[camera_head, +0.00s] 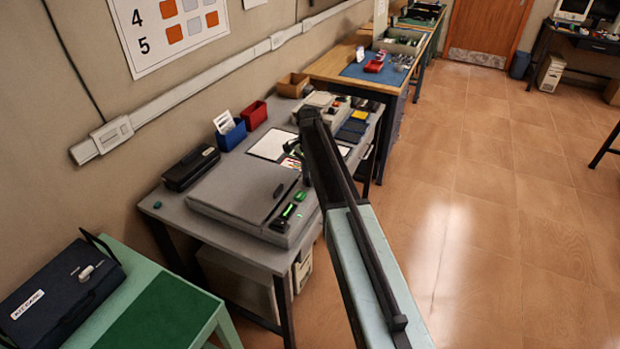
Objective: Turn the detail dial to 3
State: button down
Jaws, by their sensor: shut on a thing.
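A grey flatbed scanner (240,190) lies on the grey desk, with a dark control strip (283,218) along its right side. The strip carries a lit green display and a small green mark. My gripper (303,178) is small and dark at the far end of this strip, beside my arm. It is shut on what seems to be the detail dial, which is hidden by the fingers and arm. I cannot read the dial's setting. A dark oval piece sits on the scanner lid near the strip.
A black device (190,168), a blue holder (230,134) and a red bin (254,114) stand behind the scanner. White paper (268,145) lies beyond it. A green table (150,305) with a dark case (68,290) is front left.

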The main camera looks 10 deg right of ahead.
jog(key=shift+s, duration=0.1)
jog(key=c, duration=1.1)
grip_release()
jog(key=shift+c, duration=0.2)
notch_tip(320, 180, up, 8)
jog(key=p, duration=0.8)
jog(key=shift+f, duration=0.1)
